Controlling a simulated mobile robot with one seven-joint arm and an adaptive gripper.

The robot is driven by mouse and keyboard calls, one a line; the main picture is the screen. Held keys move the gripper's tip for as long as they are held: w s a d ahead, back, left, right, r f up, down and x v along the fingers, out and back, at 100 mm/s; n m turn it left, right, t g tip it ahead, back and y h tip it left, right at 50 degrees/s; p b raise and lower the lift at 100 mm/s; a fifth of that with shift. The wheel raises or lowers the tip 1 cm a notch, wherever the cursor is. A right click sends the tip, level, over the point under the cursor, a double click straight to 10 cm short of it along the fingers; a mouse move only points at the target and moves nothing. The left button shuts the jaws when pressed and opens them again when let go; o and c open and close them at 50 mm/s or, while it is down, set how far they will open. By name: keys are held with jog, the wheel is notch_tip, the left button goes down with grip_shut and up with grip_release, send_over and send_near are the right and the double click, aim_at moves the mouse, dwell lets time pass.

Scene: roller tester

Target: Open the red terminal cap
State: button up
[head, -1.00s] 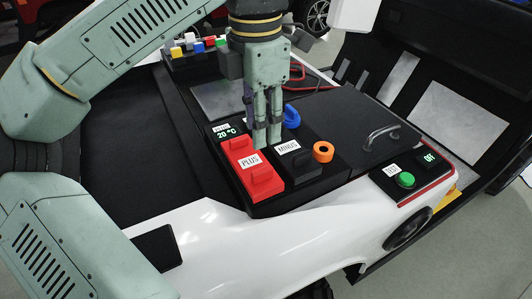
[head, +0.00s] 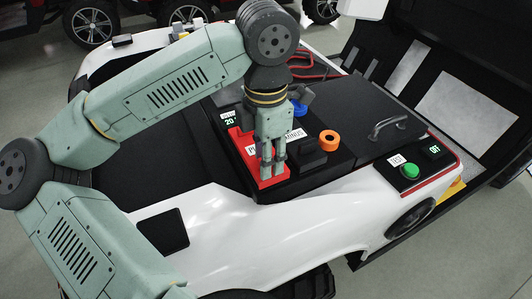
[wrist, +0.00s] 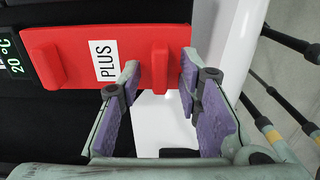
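The red terminal cap (head: 270,183) with a PLUS label lies shut on the black battery block; in the head view my arm hides part of it. In the wrist view the red cap (wrist: 85,65) shows a raised red grip ridge (wrist: 160,66) near its right end. My gripper (head: 272,162) points down over the near end of the cap. In the wrist view its purple-padded fingers (wrist: 160,72) stand apart, one on each side of the ridge, with gaps visible. Whether the fingertips touch the cap's top cannot be told.
Beside the cap are the black MINUS cap (head: 310,152), an orange ring (head: 329,140) and a blue part (head: 300,105). A temperature display (head: 230,121) sits behind it. A green TEST button (head: 410,171) is at right. White bodywork (head: 240,225) lies in front.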

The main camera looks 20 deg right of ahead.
grip_shut()
dwell(0.8)
